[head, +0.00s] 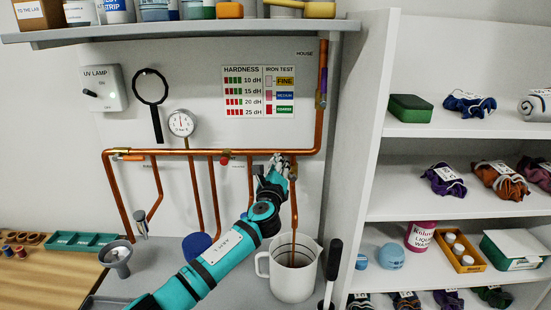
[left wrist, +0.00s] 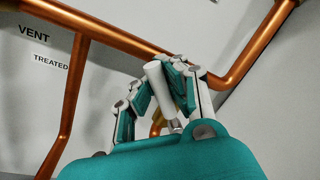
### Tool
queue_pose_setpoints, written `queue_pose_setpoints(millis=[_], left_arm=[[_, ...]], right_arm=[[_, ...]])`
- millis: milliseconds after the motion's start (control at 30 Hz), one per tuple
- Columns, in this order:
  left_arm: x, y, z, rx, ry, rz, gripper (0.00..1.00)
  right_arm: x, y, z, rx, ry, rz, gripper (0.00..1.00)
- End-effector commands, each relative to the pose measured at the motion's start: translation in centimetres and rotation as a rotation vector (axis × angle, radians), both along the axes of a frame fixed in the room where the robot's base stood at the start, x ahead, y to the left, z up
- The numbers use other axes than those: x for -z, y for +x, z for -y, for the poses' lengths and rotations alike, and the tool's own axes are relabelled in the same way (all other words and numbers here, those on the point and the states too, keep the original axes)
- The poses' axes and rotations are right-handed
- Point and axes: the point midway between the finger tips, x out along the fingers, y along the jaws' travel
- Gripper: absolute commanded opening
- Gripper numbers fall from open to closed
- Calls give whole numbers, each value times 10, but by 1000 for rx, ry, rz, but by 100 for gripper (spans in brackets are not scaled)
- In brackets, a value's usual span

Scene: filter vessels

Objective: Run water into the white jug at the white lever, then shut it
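The white jug (head: 275,279) stands upright on the grey counter, below the copper outlet pipe (head: 294,208) at the right end of the pipework. A brown strip continues down the jug's inside; I cannot tell whether it is pipe or water. The white lever (left wrist: 159,88) shows in the left wrist view between the fingers of my left gripper (left wrist: 161,82), which look closed around it. In the head view my left gripper (head: 277,170) is at the pipe above the jug and hides the lever there. My right gripper is in neither view.
A black-handled tool (head: 334,258) stands close right of the jug. A grey funnel (head: 117,256) and a green tray (head: 80,241) are at the left. A pressure gauge (head: 181,123) sits above the main pipe. A stocked shelf unit (head: 379,120) borders the right side.

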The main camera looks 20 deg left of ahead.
Motion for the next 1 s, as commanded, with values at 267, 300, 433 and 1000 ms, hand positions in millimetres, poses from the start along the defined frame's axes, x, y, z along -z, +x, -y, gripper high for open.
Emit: queue_pose_setpoints(millis=[267, 300, 433, 1000], left_arm=[[7, 0, 5, 3, 56, -27, 0], [7, 0, 5, 3, 58, -28, 0], [7, 0, 5, 3, 60, -28, 0], [2, 0, 4, 2, 54, -21, 38]], right_arm=[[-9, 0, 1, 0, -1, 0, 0], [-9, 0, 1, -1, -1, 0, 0], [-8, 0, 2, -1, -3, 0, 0], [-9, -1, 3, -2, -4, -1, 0]])
